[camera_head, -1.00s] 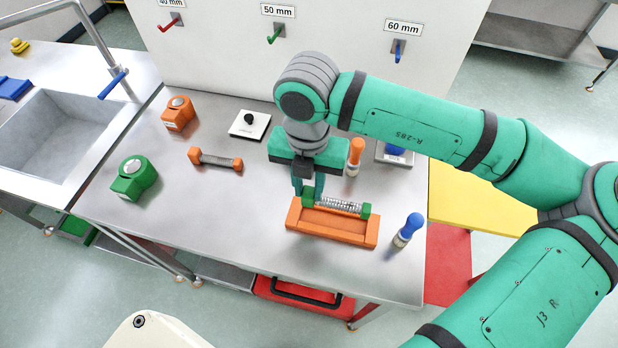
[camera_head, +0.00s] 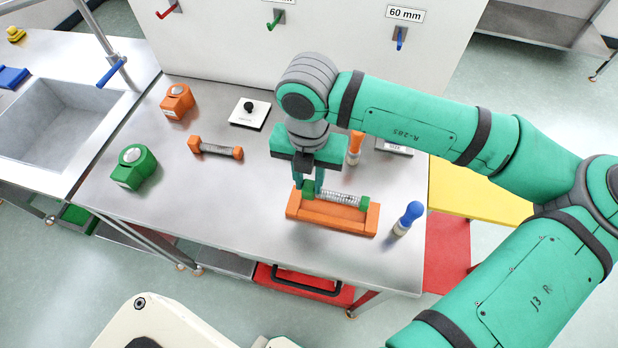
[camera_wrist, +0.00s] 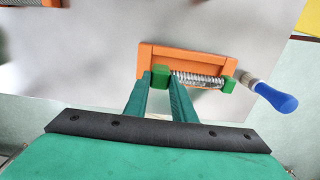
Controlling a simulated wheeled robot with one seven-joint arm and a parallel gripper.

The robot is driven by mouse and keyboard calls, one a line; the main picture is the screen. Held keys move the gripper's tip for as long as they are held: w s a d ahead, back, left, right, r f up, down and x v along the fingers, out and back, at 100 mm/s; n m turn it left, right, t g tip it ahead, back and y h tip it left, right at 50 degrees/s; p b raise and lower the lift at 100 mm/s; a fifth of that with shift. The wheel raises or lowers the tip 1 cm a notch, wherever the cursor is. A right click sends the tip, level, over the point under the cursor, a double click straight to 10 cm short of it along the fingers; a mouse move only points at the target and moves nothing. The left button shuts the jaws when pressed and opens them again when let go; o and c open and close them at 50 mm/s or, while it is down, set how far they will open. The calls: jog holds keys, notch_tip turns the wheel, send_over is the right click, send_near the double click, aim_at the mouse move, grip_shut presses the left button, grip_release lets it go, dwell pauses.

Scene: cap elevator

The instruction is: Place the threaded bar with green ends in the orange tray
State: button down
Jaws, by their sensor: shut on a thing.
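The threaded bar with green ends (camera_head: 338,199) lies lengthwise over the orange tray (camera_head: 331,219), along its far side in the head view. In the wrist view the bar (camera_wrist: 200,81) shows along the near side of the tray (camera_wrist: 188,51). My gripper (camera_head: 309,189) points down and is shut on the bar's left green end; the fingers also show in the wrist view (camera_wrist: 163,78). I cannot tell whether the bar touches the tray floor.
A blue-handled tool (camera_head: 408,218) stands close right of the tray. An orange-handled one (camera_head: 355,148) stands behind. A bar with orange ends (camera_head: 216,149), a green block (camera_head: 134,167) and an orange block (camera_head: 177,101) are at left. The table's front left is clear.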

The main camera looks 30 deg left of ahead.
jog(key=shift+f, duration=2.6)
dwell(0.6)
jog(key=c, duration=1.4)
grip_release()
notch_tip(320, 180, up, 11)
jog(key=shift+f, duration=0.2)
jog(key=shift+r, duration=0.15)
